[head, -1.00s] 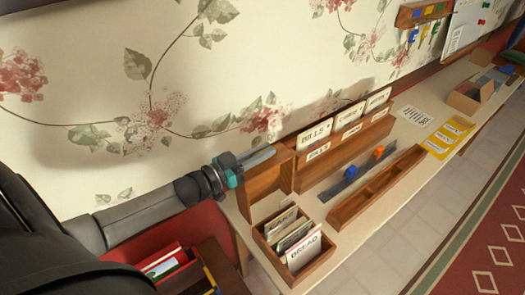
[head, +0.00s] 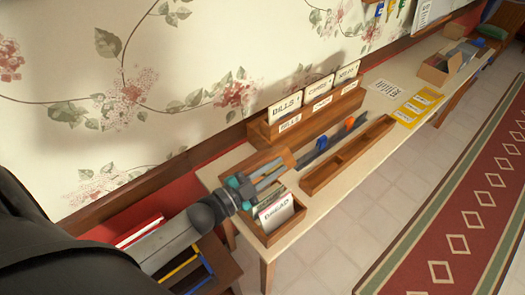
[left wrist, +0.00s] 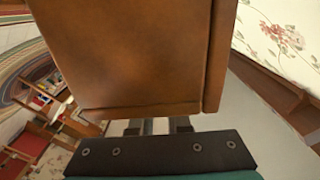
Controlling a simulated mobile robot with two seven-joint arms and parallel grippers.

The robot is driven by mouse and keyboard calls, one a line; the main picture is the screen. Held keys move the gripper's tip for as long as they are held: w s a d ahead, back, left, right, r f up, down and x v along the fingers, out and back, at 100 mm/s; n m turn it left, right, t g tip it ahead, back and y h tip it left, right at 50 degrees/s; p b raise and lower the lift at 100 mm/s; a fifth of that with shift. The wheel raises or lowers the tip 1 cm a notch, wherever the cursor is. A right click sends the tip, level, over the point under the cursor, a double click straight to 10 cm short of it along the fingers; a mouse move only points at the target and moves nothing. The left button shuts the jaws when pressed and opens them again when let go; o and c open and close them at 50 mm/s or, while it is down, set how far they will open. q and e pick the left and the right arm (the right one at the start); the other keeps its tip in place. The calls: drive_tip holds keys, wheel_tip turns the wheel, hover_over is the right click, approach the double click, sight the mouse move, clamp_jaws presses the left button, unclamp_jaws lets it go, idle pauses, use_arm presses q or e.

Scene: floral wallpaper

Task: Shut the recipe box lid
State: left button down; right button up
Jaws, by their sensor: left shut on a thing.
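The wooden recipe box (head: 283,229) stands at the near left end of the bench, with several cards in it and a "BREAD" card (head: 276,212) at the front. Its wooden lid (head: 268,156) is open, partly hidden behind my left gripper (head: 268,177). In the left wrist view the lid (left wrist: 130,55) fills the upper middle as a brown panel, its edge at the fingers (left wrist: 158,125). My left gripper is shut on the lid edge; the exact contact is partly hidden. My right gripper is not in view.
Behind and right of the box stands a wooden sorter (head: 300,124) with "BILLS" and other cards. A long wooden tray (head: 348,158) and a dark strip with blue and orange pieces (head: 325,146) lie beside it. The wallpapered wall is close behind.

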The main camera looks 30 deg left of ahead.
use_arm(q)
drive_tip(key=s+d+f+m+b, duration=0.3)
drive_tip(key=d+f+m+b, duration=0.1)
drive_tip(key=d+f, duration=0.3)
drive_tip(key=shift+f+b, duration=0.7)
drive_tip(key=shift+f, duration=0.05)
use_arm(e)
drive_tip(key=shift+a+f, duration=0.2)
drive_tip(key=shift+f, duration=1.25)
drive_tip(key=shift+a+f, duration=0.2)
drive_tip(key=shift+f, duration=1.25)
use_arm(q)
drive_tip(key=shift+d, duration=0.1)
drive_tip(key=c, duration=0.9)
unclamp_jaws()
drive_tip(key=b+v, duration=0.1)
drive_tip(key=v, duration=1.4)
drive_tip(key=shift+s, duration=0.1)
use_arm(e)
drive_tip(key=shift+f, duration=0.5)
